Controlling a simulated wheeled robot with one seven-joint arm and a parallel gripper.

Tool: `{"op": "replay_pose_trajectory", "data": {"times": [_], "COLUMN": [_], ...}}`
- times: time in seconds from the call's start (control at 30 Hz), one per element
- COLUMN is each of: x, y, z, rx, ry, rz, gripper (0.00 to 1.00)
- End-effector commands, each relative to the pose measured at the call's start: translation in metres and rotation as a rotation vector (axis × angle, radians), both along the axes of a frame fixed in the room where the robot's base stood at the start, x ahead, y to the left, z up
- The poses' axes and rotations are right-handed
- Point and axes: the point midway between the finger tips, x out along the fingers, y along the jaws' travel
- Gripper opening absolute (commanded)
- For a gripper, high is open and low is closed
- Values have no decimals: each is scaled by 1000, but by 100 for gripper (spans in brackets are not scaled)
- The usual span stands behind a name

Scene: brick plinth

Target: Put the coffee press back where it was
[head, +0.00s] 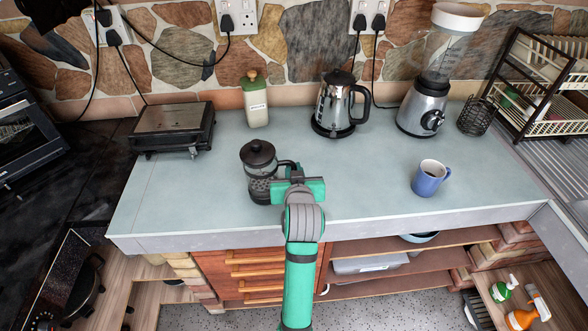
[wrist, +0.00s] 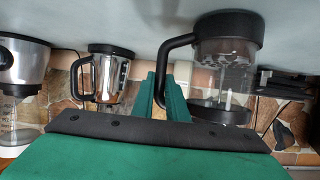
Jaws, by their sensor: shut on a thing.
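The coffee press (head: 262,178) is a glass jug with a black lid, black base and black handle, upright near the front middle of the counter (head: 345,185). My gripper (head: 290,180) is at its right side, shut on the handle. The wrist view is upside down; there the press (wrist: 226,65) is right of the green fingers of my gripper (wrist: 163,95), with its handle at them. The fingers partly hide the handle in the head view. I cannot tell whether the base touches the counter.
A blue mug (head: 430,180) stands to the right. Along the back are a black grill (head: 173,128), a green-lidded canister (head: 256,105), a steel kettle (head: 337,105) and a blender (head: 422,108). A wire basket (head: 477,118) and dish rack (head: 545,85) are far right. The counter's left front is clear.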

Motion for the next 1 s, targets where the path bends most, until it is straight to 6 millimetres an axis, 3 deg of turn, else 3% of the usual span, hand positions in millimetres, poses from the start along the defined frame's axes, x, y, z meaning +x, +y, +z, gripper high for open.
{"op": "replay_pose_trajectory", "data": {"times": [0.23,0.27,0.33,0.73,1.0], "x": [1,1,0,-5,-46], "y": [8,6,3,-3,-2], "z": [0,-2,-2,0,18], "rx": [0,0,0,0,-2], "ry": [-6,-2,-2,-2,-4], "rz": [11,10,4,-3,-2], "gripper": [0,15,32,32,32]}}
